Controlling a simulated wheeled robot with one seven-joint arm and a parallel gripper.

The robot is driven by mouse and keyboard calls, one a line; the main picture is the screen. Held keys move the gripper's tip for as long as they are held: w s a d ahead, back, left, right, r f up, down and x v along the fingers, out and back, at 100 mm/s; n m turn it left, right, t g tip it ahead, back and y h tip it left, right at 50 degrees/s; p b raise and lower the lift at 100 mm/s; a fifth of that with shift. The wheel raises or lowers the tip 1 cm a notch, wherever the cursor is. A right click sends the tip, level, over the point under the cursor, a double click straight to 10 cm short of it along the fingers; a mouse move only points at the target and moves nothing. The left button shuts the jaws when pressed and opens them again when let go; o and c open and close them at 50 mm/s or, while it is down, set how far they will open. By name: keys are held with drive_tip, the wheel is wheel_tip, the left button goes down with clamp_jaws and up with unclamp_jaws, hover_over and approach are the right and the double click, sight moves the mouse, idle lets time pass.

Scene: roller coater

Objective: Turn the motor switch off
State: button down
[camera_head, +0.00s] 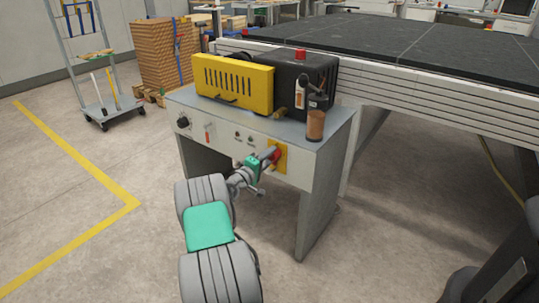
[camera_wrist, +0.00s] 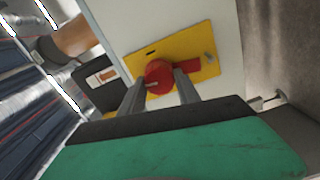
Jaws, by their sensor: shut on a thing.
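The motor switch is a red rotary knob on a yellow plate (camera_head: 283,166), on the right part of the grey bench's front panel. In the wrist view the red knob (camera_wrist: 157,76) sits between my fingertips, on the yellow plate (camera_wrist: 190,48). Its red bar also shows beside the right finger, pointing right. My gripper (camera_head: 268,156) reaches the knob from the front, and its two grey fingers (camera_wrist: 160,88) are closed on it. The fingers hide part of the knob.
The bench (camera_head: 232,128) also carries a black knob (camera_head: 183,122) and a small red-orange lever (camera_head: 207,132) on its panel. On top are a yellow slotted box (camera_head: 234,84) and a brown cylinder (camera_head: 315,125). A long black-topped table (camera_head: 420,50) stands behind.

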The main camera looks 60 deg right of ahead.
drive_tip(key=shift+f+n+p, duration=0.15)
drive_tip(key=shift+n+p, duration=0.15)
drive_tip(key=shift+n, duration=0.7)
drive_tip(key=c, duration=0.9)
unclamp_jaws()
drive_tip(key=shift+o, duration=0.2)
drive_tip(key=w+a+p, duration=0.1)
drive_tip(key=a, duration=0.6)
drive_tip(key=shift+a+p, duration=0.3)
drive_tip(key=shift+a, duration=0.1)
drive_tip(key=shift+w, duration=0.1)
